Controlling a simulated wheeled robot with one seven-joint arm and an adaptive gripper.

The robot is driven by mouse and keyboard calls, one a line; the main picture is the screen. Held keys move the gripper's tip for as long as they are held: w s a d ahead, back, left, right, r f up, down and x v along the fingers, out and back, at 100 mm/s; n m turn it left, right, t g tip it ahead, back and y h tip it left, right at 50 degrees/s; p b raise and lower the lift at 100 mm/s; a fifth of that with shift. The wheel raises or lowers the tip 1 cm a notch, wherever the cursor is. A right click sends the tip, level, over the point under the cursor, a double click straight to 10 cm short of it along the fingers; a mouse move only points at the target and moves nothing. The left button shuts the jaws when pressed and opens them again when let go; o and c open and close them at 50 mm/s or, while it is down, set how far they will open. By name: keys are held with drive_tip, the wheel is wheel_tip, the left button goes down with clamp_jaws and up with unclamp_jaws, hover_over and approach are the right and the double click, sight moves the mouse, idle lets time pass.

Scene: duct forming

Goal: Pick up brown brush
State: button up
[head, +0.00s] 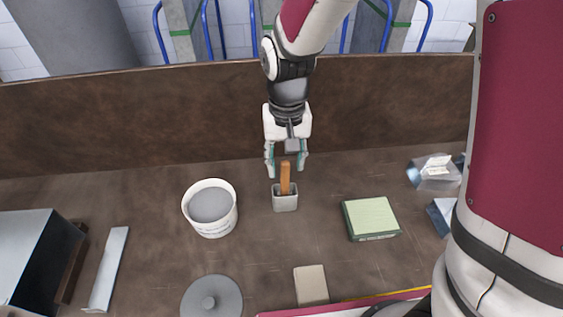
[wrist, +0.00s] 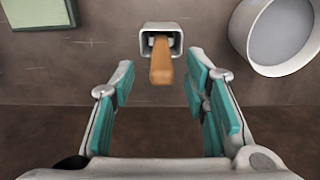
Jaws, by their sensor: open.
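The brown brush (head: 285,178) stands handle up in a small grey square holder (head: 285,202) on the brown surface. In the wrist view its handle (wrist: 161,64) points toward me out of the holder (wrist: 160,30); the bristles are hidden inside it. My gripper (head: 287,168) is open and empty, just behind and above the handle in the head view. In the wrist view the teal-padded fingers (wrist: 160,80) are spread wide, one on each side of the handle. The handle's end reaches between the fingertips, and neither pad touches it.
A white bucket (head: 228,222) of grey material stands left of the holder. A green box (head: 371,218) lies to the right. A grey round lid (head: 212,298) and a tan block (head: 311,285) lie in front. A brown back wall (head: 150,118) rises behind.

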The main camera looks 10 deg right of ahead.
sight(285, 173)
wheel_tip(285, 173, down, 4)
drive_tip(key=shift+f, duration=0.15)
drive_tip(key=shift+c, duration=0.3)
clamp_jaws()
